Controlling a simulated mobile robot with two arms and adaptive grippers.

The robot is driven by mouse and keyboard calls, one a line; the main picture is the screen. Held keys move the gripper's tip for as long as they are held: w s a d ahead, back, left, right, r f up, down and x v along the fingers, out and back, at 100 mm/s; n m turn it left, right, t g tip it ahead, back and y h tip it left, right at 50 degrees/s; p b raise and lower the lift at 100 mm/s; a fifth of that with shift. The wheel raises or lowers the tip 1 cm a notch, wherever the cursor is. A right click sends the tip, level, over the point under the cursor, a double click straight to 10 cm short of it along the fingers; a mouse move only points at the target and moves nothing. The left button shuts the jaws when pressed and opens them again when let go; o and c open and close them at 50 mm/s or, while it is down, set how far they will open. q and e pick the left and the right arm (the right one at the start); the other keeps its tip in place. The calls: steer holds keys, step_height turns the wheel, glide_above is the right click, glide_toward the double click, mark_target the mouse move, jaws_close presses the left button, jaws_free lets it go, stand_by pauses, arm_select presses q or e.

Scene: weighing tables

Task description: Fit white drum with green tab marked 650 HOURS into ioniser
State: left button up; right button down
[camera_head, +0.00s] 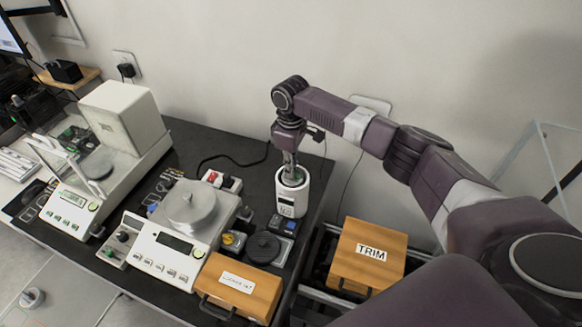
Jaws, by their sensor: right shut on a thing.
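A white upright cylinder with a dark display on its front, which looks like the ioniser (287,207), stands near the right end of the black table. My right gripper (291,175) comes down from above, with its fingertips at the cylinder's open top. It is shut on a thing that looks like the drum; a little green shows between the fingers. The drum's body and its 650 HOURS marking cannot be made out, and I cannot tell how deep it sits. My left gripper is not in view.
A balance with a round pan (189,205) stands left of the cylinder, and a larger draft-shield balance (123,117) farther left. A wooden box (238,286) is at the front edge. A wooden box marked TRIM (368,257) is at the right. The wall is close behind.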

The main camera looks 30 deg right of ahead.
steer(key=shift+f+b, duration=0.55)
steer(key=shift+f, duration=0.85)
steer(key=c, duration=2)
jaws_free()
steer(key=shift+c, duration=0.2)
